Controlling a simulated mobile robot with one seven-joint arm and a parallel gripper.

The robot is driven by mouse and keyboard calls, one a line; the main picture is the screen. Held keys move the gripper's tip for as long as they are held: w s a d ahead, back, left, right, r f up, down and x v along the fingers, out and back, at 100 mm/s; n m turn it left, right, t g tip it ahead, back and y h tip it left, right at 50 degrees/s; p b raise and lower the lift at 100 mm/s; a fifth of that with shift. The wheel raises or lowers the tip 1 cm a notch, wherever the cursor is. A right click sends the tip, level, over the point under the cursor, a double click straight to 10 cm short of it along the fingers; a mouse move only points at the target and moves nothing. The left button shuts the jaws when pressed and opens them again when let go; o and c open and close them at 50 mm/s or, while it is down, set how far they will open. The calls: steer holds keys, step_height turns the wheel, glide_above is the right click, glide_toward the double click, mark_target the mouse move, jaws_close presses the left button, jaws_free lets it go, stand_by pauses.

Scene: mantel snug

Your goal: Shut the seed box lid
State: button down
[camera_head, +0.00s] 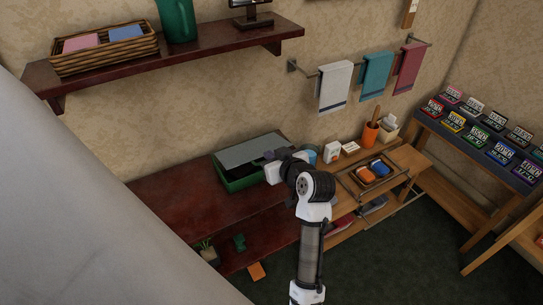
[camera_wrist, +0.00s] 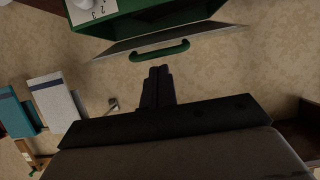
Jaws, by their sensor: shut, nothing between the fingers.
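The seed box (camera_head: 238,184) is a green box on the dark red table, with a grey lid (camera_head: 252,150). The lid stands open at a tilt above the box. In the wrist view, the box (camera_wrist: 155,19) shows at the top, with the lid (camera_wrist: 205,32) seen nearly edge-on. A green handle (camera_wrist: 160,51) is on the lid. My gripper (camera_wrist: 159,70) is shut and empty, its fingertips just below the handle in that view. I cannot tell whether they touch it. In the head view, my gripper (camera_head: 270,158) is at the right side of the lid, partly hidden by my wrist.
A wooden table (camera_head: 410,158) at right holds a tray (camera_head: 352,184) with orange and blue items, small cartons and an orange pot (camera_head: 370,133). A wall shelf (camera_head: 190,48) is above the box. Towels (camera_head: 336,86) hang behind. The dark red table (camera_head: 165,197) is clear left of the box.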

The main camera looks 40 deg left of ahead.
steer(key=f+b, duration=0.2)
steer(key=b, duration=0.1)
steer(key=d+f+y+b, duration=0.1)
steer(key=f+b, duration=0.1)
steer(key=b, duration=0.2)
steer(key=f+t+y+b, duration=0.1)
steer(key=b, duration=0.2)
steer(key=shift+s+d+f+b, duration=0.25)
steer(key=shift+s+f+b, duration=0.05)
steer(key=shift+f, duration=0.1)
steer(key=shift+s+d+f+y+b, duration=0.1)
steer(key=shift+f+y+b, duration=0.2)
steer(key=shift+f+b, duration=0.4)
steer(key=shift+f, duration=0.1)
